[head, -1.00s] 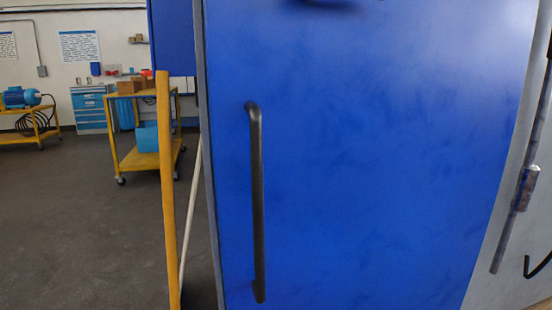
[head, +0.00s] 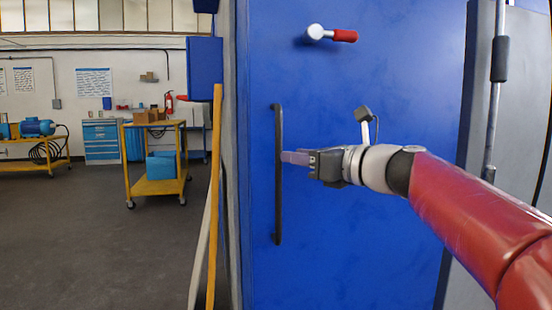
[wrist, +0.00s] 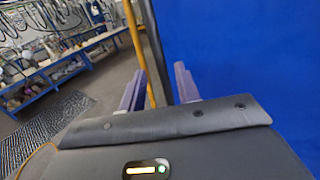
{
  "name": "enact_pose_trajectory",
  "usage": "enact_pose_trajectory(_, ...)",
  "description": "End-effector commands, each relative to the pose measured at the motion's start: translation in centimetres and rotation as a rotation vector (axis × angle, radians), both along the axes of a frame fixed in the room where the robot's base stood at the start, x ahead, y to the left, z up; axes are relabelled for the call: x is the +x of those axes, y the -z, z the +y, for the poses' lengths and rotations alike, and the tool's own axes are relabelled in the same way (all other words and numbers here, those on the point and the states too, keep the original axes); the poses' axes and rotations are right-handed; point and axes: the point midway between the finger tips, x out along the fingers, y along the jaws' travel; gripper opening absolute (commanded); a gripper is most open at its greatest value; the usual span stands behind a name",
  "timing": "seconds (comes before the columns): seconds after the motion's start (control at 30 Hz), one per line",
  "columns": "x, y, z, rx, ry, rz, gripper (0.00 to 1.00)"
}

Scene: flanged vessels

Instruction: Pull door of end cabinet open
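The blue cabinet door (head: 370,230) fills the middle of the head view and looks shut. Its long dark upright handle (head: 278,200) is near the door's left edge. My gripper (head: 290,158) reaches in from the right, level with the handle's middle, its fingertips at or very near the bar. In the wrist view the two fingers of my gripper (wrist: 158,90) stand apart. A dark upright strip shows between them; I cannot tell whether it is the handle or the cabinet edge. Contact cannot be made out. A red-handled lever (head: 333,35) sits high on the door.
Yellow and pale poles (head: 214,180) lean beside the cabinet's left side. A yellow cart (head: 155,187) with boxes stands farther back left. The grey floor (head: 90,240) left of the cabinet is clear. A grey panel with an upright rod (head: 497,100) is at the right.

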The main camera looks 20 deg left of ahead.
Motion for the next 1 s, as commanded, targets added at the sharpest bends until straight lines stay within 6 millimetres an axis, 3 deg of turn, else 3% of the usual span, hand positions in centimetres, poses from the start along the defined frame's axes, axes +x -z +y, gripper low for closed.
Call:
enact_pose_trajectory(0.3,2.0,0.0,4.5,-0.003,-0.002,-0.001,0.32)
enact_pose_trajectory(0.7,2.4,0.0,5.3,-0.003,0.000,-0.002,0.32)
enact_pose_trajectory(0.93,2.4,0.0,5.3,-0.003,0.000,-0.003,0.04)
enact_pose_trajectory(1.0,2.4,0.0,5.3,-0.003,0.001,-0.003,0.00)
